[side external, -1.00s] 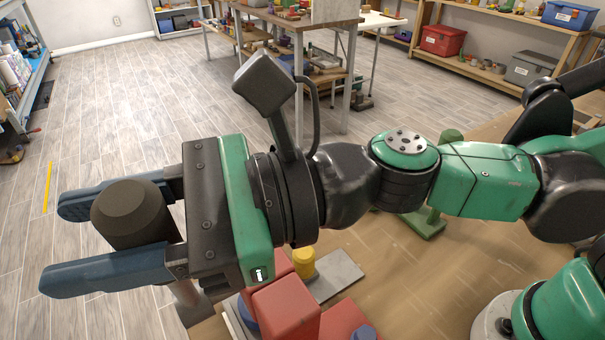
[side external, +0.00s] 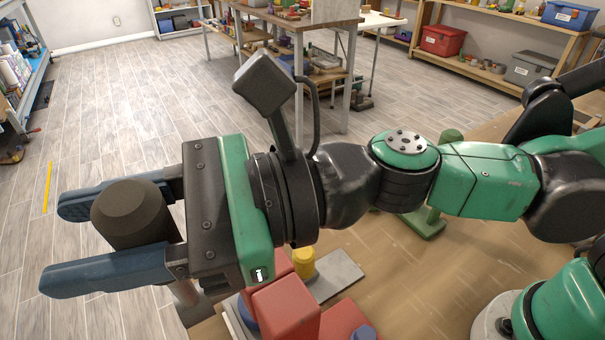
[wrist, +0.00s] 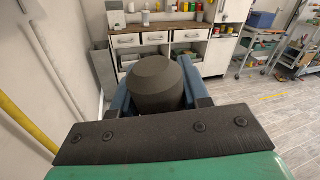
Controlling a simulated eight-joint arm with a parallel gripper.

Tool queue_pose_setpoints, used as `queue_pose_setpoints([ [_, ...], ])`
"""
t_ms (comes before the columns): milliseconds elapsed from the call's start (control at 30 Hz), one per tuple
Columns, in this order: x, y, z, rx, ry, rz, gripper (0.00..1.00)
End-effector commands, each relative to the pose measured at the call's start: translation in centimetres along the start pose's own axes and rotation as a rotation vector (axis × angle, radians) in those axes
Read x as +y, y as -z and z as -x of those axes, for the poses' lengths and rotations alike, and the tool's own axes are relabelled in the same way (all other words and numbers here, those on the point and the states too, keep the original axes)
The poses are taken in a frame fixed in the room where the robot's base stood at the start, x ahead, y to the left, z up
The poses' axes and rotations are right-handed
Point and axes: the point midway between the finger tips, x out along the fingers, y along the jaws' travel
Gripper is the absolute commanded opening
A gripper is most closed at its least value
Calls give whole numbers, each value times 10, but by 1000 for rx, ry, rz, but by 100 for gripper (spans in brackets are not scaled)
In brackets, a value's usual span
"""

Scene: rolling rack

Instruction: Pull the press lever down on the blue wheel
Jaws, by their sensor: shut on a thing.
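The lever's dark grey faceted knob (side external: 132,212) sits between the two blue fingers of my gripper (side external: 64,243) in the side view. A brownish metal shaft (side external: 186,293) shows below it, partly hidden by the near finger. My gripper is shut on the knob, with the fingertips reaching past it. In the wrist view the knob (wrist: 158,85) fills the space between the fingers. Below my gripper is a red machine body (side external: 285,308) with a bit of blue (side external: 246,316) beside it. I cannot tell whether that blue is the wheel.
A yellow cylinder (side external: 303,262) stands by a grey plate (side external: 338,276) on the wooden bench (side external: 400,265). A green piece (side external: 425,222) stands behind my arm. Shelves and a work table (side external: 290,22) are farther back. Open floor lies left of my gripper.

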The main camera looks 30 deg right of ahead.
Motion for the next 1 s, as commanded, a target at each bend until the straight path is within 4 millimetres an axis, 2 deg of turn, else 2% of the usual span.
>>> queue_pose_setpoints([
  [367, -2, 0, 0, 2, 2, -9, 0],
  [567, -10, 1, -2, 16, 0, -63, 0],
  [1000, -58, 14, -15, 106, -14, -398, 0],
])
